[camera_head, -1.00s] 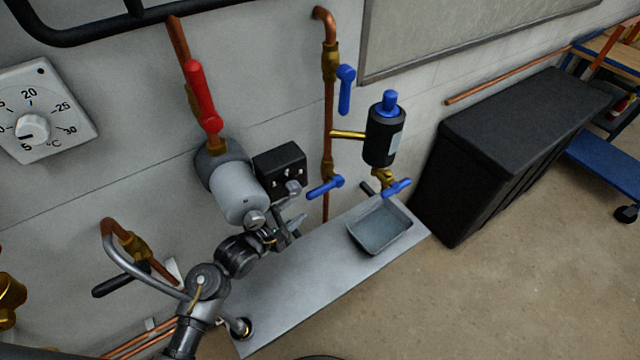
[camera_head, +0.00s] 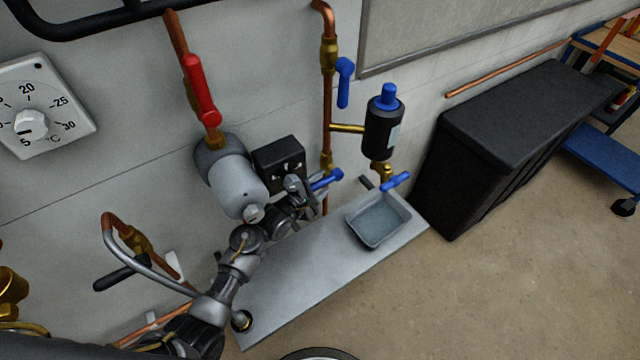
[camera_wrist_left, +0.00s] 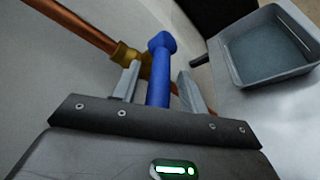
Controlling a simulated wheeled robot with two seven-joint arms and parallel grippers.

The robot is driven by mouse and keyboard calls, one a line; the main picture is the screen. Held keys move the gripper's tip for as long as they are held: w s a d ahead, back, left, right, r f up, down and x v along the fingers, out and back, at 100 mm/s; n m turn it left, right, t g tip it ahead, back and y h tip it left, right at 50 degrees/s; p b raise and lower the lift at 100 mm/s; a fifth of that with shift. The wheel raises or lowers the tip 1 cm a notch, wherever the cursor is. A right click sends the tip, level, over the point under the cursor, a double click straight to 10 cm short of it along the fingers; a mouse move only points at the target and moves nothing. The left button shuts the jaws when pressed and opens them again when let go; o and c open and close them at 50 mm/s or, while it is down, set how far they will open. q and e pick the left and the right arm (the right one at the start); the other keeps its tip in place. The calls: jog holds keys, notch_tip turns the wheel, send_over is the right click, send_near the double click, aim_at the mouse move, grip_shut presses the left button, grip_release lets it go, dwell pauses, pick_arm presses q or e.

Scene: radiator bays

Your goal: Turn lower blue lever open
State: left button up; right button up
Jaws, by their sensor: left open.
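The lower blue lever (camera_head: 327,179) is on a brass valve low on the vertical copper pipe (camera_head: 327,110). It points outward from the pipe and slightly to the right. In the left wrist view the lever (camera_wrist_left: 159,88) stands between the two fingers of my left gripper (camera_wrist_left: 158,76). The fingers are open, one on each side; I cannot tell whether either touches it. In the head view my left gripper (camera_head: 308,192) is at the lever and partly hides it and its valve. My right gripper is not in view.
An upper blue lever (camera_head: 345,82) hangs down on the same pipe. A black canister (camera_head: 382,128) and another blue lever (camera_head: 396,180) are to the right, above a grey tray (camera_head: 375,238). A black box (camera_head: 285,162) and grey cylinder (camera_head: 238,188) are close left.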

pick_arm(q)
grip_shut()
jog(key=f+t+h+b, duration=0.1)
jog(key=b, duration=0.2)
jog(key=f+n+t+h+b, duration=0.1)
jog(key=t+b, duration=0.1)
jog(key=b, duration=0.1)
jog(key=f+t+h+b, duration=0.1)
jog(key=b, duration=0.3)
jog(key=shift+w+d+n, duration=0.2)
jog(key=shift+d+n, duration=0.05)
jog(key=shift+n, duration=0.15)
jog(key=shift+c, duration=1.1)
grip_release()
jog(key=shift+o, duration=1.1)
